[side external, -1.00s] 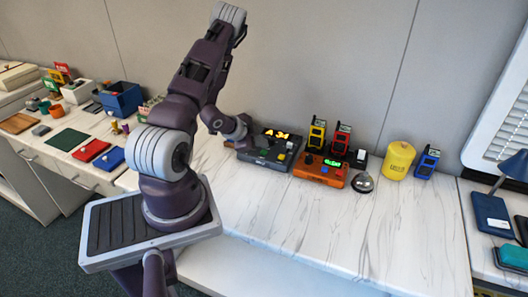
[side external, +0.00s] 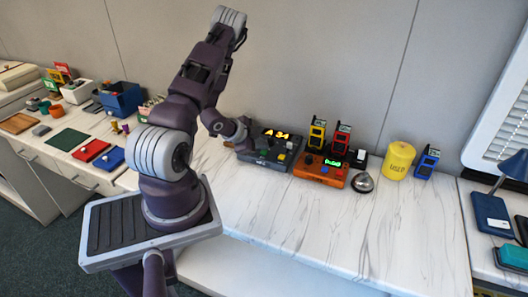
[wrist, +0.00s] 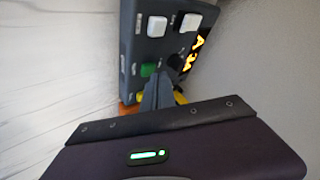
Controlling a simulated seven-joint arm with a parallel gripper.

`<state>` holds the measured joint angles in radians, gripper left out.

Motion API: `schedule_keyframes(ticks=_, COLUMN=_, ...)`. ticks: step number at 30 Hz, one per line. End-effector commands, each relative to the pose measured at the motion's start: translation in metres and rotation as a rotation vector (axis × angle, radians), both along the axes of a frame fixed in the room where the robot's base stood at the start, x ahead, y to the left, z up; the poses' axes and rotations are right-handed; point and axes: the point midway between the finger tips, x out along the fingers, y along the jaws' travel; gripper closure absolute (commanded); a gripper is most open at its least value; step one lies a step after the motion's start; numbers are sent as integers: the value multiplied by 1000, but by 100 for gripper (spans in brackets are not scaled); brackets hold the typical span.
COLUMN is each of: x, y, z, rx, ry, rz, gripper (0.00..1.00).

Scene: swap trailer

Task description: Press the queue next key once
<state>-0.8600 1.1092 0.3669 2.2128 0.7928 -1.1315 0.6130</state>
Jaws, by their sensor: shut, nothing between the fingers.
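A dark grey queue console (side external: 262,162) stands on the white counter, with a lit amber display (side external: 276,135) that seems to read A 34. In the wrist view the console (wrist: 132,45) shows two white keys (wrist: 157,27), a green key (wrist: 147,70), a dark round part and a yellow key partly hidden by my fingers. The key labels are too blurred to read. My gripper (wrist: 163,80) is shut and empty, its tips over the console near the green key and the dark part. I cannot tell whether they touch. In the side view my wrist hides the console's left end.
An orange console (side external: 318,170) with a green display stands just right of the grey one. The counter's front is clear.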

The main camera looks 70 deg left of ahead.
Motion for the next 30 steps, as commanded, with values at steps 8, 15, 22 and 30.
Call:
schedule_keyframes(ticks=8, x=0, y=0, z=-3, rx=0, ry=0, rz=0, gripper=100)
schedule_keyframes(ticks=15, x=0, y=0, z=-6, rx=-1, ry=0, rz=-1, gripper=100)
schedule_keyframes(ticks=22, x=0, y=0, z=-9, rx=-1, ry=0, rz=-1, gripper=100)
schedule_keyframes(ticks=30, x=0, y=0, z=-10, rx=-1, ry=0, rz=-1, gripper=100)
